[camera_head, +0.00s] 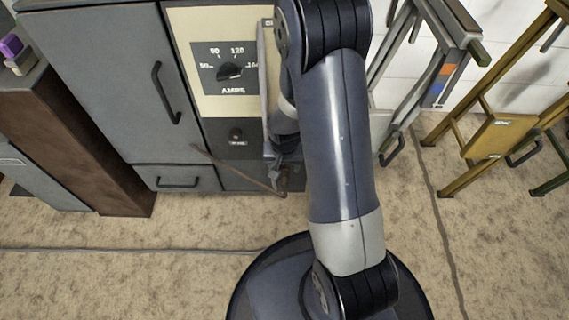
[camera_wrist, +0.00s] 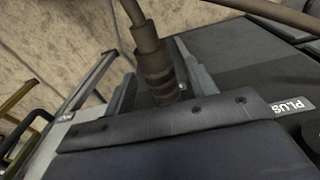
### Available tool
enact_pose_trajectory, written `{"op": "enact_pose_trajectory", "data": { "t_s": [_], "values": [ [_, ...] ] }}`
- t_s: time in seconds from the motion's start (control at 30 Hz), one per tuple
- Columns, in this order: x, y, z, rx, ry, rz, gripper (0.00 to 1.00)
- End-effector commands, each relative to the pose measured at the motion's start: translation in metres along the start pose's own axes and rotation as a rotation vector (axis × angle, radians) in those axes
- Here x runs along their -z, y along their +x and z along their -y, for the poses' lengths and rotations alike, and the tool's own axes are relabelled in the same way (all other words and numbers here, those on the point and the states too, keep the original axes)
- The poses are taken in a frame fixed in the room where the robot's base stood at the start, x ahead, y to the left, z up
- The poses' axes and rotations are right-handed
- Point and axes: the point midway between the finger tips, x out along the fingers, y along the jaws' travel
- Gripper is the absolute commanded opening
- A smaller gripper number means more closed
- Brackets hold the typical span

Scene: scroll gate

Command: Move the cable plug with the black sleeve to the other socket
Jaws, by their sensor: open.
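My gripper (camera_wrist: 155,88) is open at the front of a grey cabinet. In the wrist view a dark brownish cable plug (camera_wrist: 155,65) with a ringed sleeve stands between its two grey fingers. I cannot tell whether they touch it, or whether the sleeve is black. A "PLUS" label (camera_wrist: 292,106) is on the panel to the right. In the head view my arm hides much of the gripper and plug. A brown cable (camera_head: 237,173) runs across the cabinet's lower front to the gripper. A dark round socket (camera_head: 236,134) with a small label sits below the AMPS dial.
The grey cabinet (camera_head: 105,75) has a door handle and a drawer (camera_head: 178,180). A brown cabinet (camera_head: 65,135) stands left. A grey frame (camera_head: 435,75) and a yellow rack (camera_head: 497,135) stand right. Carpeted floor (camera_head: 130,275) in front is open.

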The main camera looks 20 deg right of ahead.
Motion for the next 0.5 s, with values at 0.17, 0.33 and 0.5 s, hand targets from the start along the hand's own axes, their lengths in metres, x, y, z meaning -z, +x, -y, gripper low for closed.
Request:
{"op": "enact_pose_trajectory", "data": {
  "t_s": [0.17,0.33,0.5],
  "values": [
    [0.0001,-0.0002,-0.0001,0.0,0.0,0.0,0.54],
    [0.0,-0.0003,-0.0001,0.0,0.0,0.0,0.43],
    [-0.0001,-0.0003,-0.0001,0.0,0.0,0.0,0.29]
  ]
}}
